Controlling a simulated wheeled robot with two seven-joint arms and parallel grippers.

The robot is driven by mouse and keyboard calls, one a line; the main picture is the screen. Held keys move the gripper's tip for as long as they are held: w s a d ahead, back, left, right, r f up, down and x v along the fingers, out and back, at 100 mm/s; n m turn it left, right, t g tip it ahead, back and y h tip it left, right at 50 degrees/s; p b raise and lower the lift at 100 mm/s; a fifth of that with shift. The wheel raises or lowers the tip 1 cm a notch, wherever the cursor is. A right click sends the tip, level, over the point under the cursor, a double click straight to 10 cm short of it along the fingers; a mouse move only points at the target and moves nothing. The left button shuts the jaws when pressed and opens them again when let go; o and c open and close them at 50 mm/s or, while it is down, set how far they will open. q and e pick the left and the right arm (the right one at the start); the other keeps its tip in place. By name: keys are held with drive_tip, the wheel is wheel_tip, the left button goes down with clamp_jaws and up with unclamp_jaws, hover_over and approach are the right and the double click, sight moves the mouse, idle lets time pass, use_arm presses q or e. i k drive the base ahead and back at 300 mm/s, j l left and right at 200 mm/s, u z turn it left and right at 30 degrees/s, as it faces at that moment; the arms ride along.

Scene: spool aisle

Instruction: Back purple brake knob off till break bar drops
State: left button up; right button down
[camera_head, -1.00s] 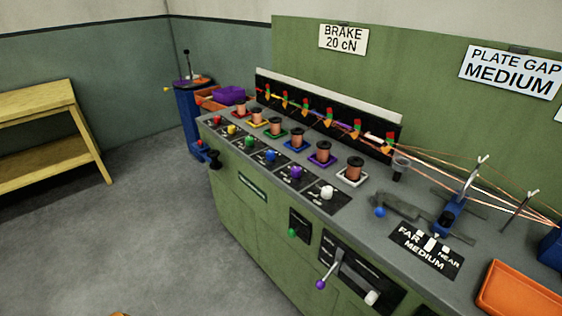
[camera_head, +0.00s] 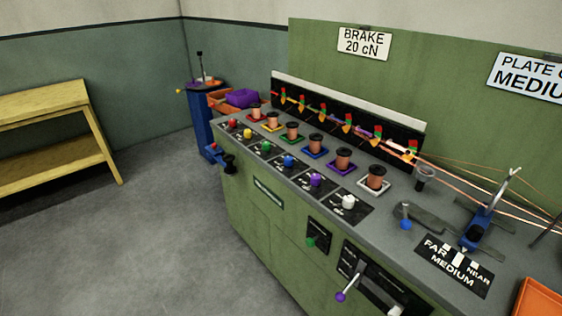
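The purple brake knob (camera_head: 316,180) sits on a black plate on the bench's sloping front strip, between the blue knob (camera_head: 288,161) and the white knob (camera_head: 348,202). Behind it a copper spool (camera_head: 343,159) stands on a purple square base. A row of small coloured flags and bars (camera_head: 348,121) runs along the black rail behind the spools; the details of each bar are too small to tell. A second purple ball (camera_head: 340,296) tips a lever low on the bench front. Neither of my grippers shows in the head view.
The green bench (camera_head: 265,220) fills the right, with an orange tray (camera_head: 540,300) at its near end. A blue pedestal (camera_head: 203,120) stands past its far end. A wooden table (camera_head: 60,95) is at left. The grey floor between is clear.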

sight(315, 178)
drive_tip(key=z, duration=1.9)
drive_tip(key=u, duration=1.75)
drive_tip(key=i+j+z, duration=0.65)
